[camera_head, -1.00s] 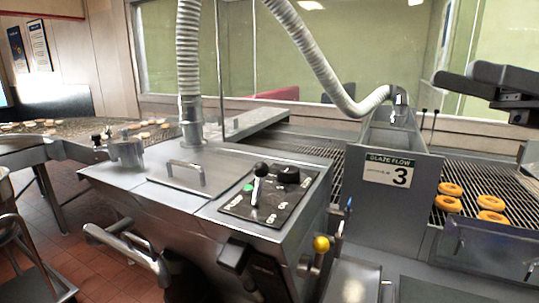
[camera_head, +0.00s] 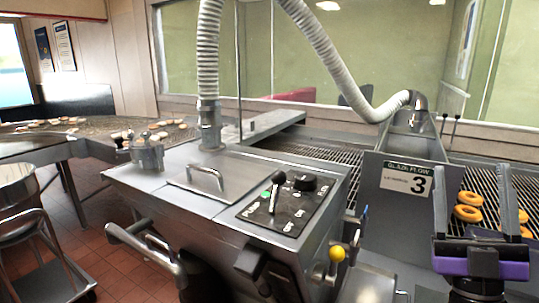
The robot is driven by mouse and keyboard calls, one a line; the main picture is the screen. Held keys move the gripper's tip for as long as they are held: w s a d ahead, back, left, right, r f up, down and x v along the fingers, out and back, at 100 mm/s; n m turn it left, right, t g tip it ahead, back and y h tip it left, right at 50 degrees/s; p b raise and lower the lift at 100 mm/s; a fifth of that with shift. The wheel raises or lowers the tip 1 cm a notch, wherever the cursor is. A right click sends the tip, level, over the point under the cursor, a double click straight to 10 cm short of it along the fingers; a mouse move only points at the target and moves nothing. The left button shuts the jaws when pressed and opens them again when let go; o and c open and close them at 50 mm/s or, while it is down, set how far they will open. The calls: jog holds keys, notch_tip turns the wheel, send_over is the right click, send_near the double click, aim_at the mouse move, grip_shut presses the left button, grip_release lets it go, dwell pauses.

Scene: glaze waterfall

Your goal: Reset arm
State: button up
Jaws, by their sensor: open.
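My gripper (camera_head: 472,203) is at the right edge of the camera_head view, seen from behind, with a purple band across its base. Its two grey fingers point up and stand well apart, with nothing held between them. It is in front of the right conveyor (camera_head: 487,182), where orange-brown donuts (camera_head: 467,213) lie; some show between the fingers, farther back. The fingers partly hide the donuts and the conveyor. The glaze machine (camera_head: 230,212), with its control panel (camera_head: 283,205), stands left of my gripper, apart from it.
A "Glaze Flow 3" sign (camera_head: 404,181) is on the grey hopper left of my gripper. A yellow knob (camera_head: 337,254) and a lever stick out at the machine's front. A ribbed hose (camera_head: 327,60) arches above. A left conveyor (camera_head: 90,133) carries pale donuts.

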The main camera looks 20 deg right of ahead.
jog(key=s+a+f+m+g+y, duration=0.1)
jog(key=s+a+f+m+g, duration=0.2)
jog(key=f, duration=0.4)
jog(key=s+a+f+m+g+p, duration=0.1)
jog(key=a+f+g, duration=0.25)
jog(key=f, duration=0.35)
jog(key=s+a+f+m+g+y, duration=0.1)
jog(key=s+a+f+m+g, duration=0.2)
jog(key=f, duration=0.4)
jog(key=s+a+f+n+g+y, duration=0.2)
jog(key=s+a+f+y, duration=0.2)
jog(key=s, duration=0.3)
jog(key=s+a+f+n+g+y+p, duration=0.1)
jog(key=s+a+f+n+g+y, duration=0.1)
jog(key=s+a+f, duration=0.5)
jog(key=s+n+y, duration=0.1)
jog(key=y, duration=0.1)
jog(key=shift+s+a+y, duration=0.15)
jog(key=shift+s+y, duration=0.1)
jog(key=shift+y, duration=0.15)
jog(key=shift+f, duration=0.1)
